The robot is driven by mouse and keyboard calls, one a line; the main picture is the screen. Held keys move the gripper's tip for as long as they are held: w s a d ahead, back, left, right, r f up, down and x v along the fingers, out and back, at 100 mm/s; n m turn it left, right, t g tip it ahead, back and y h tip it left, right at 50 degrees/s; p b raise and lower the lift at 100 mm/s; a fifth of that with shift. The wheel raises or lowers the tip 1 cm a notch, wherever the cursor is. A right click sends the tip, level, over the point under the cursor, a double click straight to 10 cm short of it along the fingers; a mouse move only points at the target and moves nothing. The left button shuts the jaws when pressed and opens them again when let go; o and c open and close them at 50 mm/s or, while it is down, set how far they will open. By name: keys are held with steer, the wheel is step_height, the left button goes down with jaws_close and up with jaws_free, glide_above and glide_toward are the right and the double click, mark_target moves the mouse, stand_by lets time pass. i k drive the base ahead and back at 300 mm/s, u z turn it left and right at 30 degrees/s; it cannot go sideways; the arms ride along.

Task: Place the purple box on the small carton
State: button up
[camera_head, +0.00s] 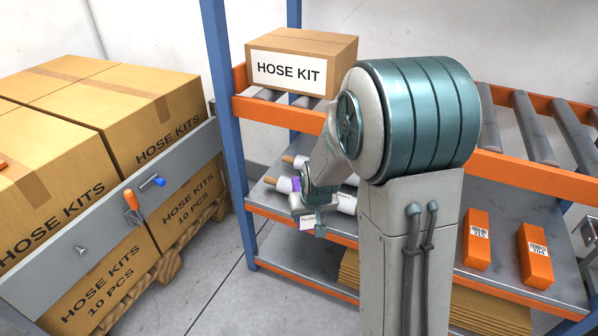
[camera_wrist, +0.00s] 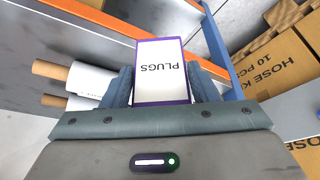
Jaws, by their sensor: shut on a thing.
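A purple box with a white label reading PLUGS (camera_wrist: 161,72) is held between the fingers of my gripper (camera_wrist: 160,88) in the wrist view. In the head view the purple box (camera_head: 306,221) shows only in part at my gripper (camera_head: 308,214), in front of the rack's middle shelf. My arm hides part of it. A small carton labelled HOSE KIT (camera_head: 302,62) stands on the upper roller shelf, above and behind my gripper. Its top is bare, and the box is apart from it.
White rolls on brown cores (camera_head: 290,184) lie on the middle shelf near my gripper. Two orange boxes (camera_head: 476,240) stand on that shelf at right. A blue rack post (camera_head: 226,110) rises left of the carton. Large HOSE KITS cartons (camera_head: 100,110) stand at left behind a grey rail.

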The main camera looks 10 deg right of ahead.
mark_target(310, 43)
steer(key=k, duration=1)
steer(key=u, duration=1.6)
steer(key=i, duration=1.1)
steer(key=z, duration=2.2)
